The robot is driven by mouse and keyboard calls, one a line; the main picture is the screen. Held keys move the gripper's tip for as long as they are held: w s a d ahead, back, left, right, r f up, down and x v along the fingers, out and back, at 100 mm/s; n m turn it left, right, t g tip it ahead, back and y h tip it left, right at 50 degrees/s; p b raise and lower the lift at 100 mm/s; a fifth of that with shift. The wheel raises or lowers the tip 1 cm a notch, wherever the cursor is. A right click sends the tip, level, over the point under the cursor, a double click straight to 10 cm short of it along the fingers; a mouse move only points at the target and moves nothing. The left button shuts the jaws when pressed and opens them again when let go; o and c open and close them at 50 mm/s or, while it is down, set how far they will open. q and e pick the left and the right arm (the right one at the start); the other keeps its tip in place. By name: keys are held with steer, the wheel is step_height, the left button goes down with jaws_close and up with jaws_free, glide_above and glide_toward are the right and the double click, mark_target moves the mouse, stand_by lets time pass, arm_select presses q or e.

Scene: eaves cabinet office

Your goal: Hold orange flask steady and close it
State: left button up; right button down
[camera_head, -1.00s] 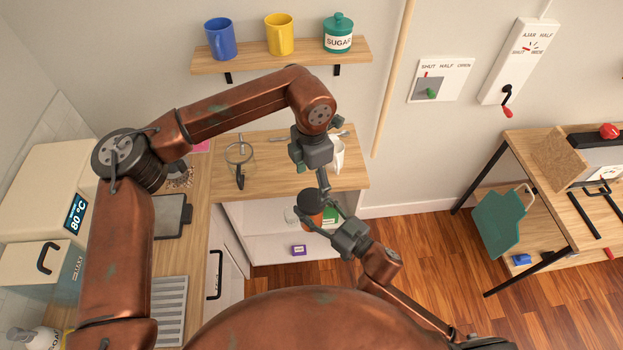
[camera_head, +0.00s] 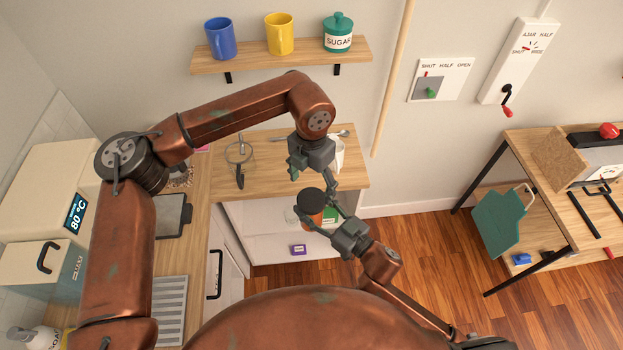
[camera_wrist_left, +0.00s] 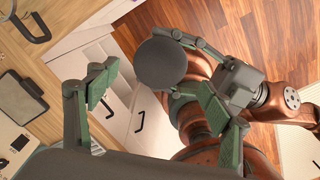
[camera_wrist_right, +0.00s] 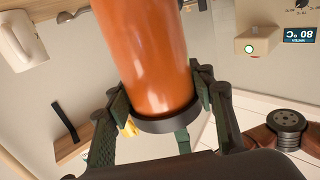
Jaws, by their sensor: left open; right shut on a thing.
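The orange flask (camera_head: 315,216) stands roughly upright in the air, with a round dark cap (camera_head: 311,197) over its top. My right gripper (camera_head: 328,216) is shut on the flask's upper body; the right wrist view shows its fingers on both sides of the orange wall (camera_wrist_right: 153,62), near a dark ring (camera_wrist_right: 168,122). My left gripper (camera_head: 312,178) is open and empty just above the cap. In the left wrist view the dark disc (camera_wrist_left: 161,63) lies between and beyond its spread fingers. Whether the cap is fully seated is hidden.
A wooden counter (camera_head: 275,178) behind holds a white mug (camera_head: 338,152) and a glass vessel with a dark handle (camera_head: 239,155). Below are an open white cabinet and a purple box (camera_head: 298,250). A wall shelf (camera_head: 300,55) carries mugs and a sugar jar.

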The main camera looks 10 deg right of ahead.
mark_target(311, 199)
arm_select(q)
step_height(311, 199, down, 6)
steer(key=shift+r, duration=0.15)
steer(key=shift+c, duration=0.7)
steer(key=c, duration=1.1)
steer(key=o, duration=1.4)
step_height(311, 199, up, 12)
steer(key=shift+c, duration=0.5)
